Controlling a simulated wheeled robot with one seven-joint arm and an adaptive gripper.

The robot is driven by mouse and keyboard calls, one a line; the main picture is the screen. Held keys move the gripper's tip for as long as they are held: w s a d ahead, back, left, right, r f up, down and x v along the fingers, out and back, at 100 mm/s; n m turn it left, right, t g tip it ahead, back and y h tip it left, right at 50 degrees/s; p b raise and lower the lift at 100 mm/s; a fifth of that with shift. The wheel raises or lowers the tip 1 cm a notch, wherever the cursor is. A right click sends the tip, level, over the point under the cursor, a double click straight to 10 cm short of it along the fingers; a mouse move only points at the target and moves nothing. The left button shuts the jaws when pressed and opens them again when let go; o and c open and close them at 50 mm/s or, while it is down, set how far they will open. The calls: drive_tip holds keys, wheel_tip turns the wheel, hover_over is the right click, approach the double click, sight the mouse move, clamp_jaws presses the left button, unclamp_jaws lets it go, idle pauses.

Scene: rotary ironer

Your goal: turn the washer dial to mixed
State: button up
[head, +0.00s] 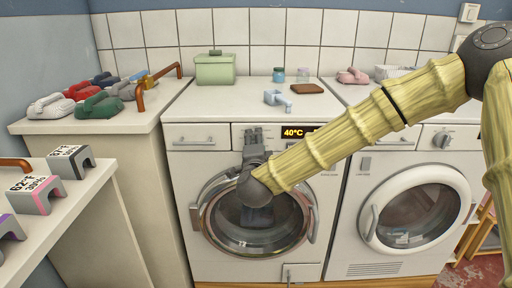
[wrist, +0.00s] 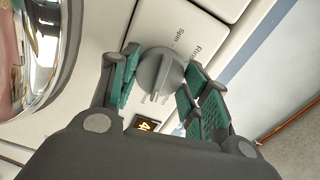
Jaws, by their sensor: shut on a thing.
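The washer (head: 262,100) stands in the middle of the head view, its round door (head: 222,236) below the control panel. My gripper (head: 253,133) is in front of that panel, left of the lit 40°C display (head: 293,132), and hides the dial there. In the wrist view the round grey dial (wrist: 160,72) sits between the teal-padded fingers of my gripper (wrist: 162,82), and they are shut on it. The dial's ridge points down in that picture, toward the display (wrist: 145,125). The labels Spin and Rinse show above the dial; the lower labels are partly hidden and unreadable.
A second machine (head: 415,205) with its own dial (head: 443,139) stands at the right. A light blue cup-like piece (head: 276,97), a brown block (head: 307,88) and a green box (head: 215,69) are on top.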

drive_tip(key=shift+d+m, duration=0.1)
drive_tip(key=shift+m, duration=0.7)
drive_tip(key=shift+b, duration=0.3)
drive_tip(key=o, duration=1)
drive_tip(key=shift+o, duration=0.2)
drive_tip(key=shift+s, duration=0.1)
drive_tip(key=s, duration=1.1)
drive_tip(key=shift+s, duration=0.4)
